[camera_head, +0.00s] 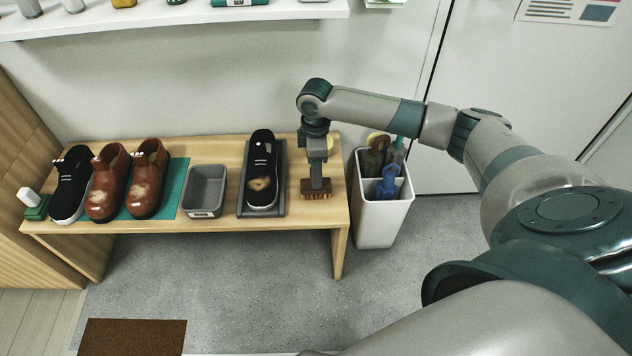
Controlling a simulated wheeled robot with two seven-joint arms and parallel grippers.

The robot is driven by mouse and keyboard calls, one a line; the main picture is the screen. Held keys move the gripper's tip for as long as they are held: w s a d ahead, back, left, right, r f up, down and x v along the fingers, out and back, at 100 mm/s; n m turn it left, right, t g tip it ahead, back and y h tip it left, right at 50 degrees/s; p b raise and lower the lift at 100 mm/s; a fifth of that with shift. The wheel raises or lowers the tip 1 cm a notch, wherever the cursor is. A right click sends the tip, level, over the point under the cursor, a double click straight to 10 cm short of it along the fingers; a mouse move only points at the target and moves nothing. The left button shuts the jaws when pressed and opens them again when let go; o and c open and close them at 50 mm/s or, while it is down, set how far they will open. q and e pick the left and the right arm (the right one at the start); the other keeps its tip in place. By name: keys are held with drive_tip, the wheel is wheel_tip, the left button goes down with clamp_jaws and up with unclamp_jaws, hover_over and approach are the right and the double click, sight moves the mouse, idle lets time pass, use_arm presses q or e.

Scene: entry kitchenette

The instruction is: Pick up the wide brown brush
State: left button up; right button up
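The wide brown brush (305,194) is at the right end of the wooden bench, with its short bristles facing down. My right gripper (316,184) points straight down over the middle of the brush, and its near finger overlaps the brush's front side. The far finger is hidden, so I cannot tell whether the gripper is shut on the brush. I also cannot tell whether the bristles touch the bench top. My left gripper is not in view.
On the bench (225,225), left of the brush, are a black shoe (262,150) on a grey tray, an empty grey bin (205,190), brown shoes (146,180), another black shoe and a green-and-white brush. A white bin (378,225) stands right of the bench. A shelf is above.

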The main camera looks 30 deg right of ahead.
sight(306, 188)
wheel_tip(306, 188, down, 2)
drive_tip(key=shift+f, duration=0.45)
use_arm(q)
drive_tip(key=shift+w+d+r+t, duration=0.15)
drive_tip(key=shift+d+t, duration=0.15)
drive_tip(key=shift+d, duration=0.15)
use_arm(e)
drive_tip(key=c, duration=1.2)
drive_tip(key=shift+o, duration=0.3)
drive_tip(key=shift+r, duration=0.1)
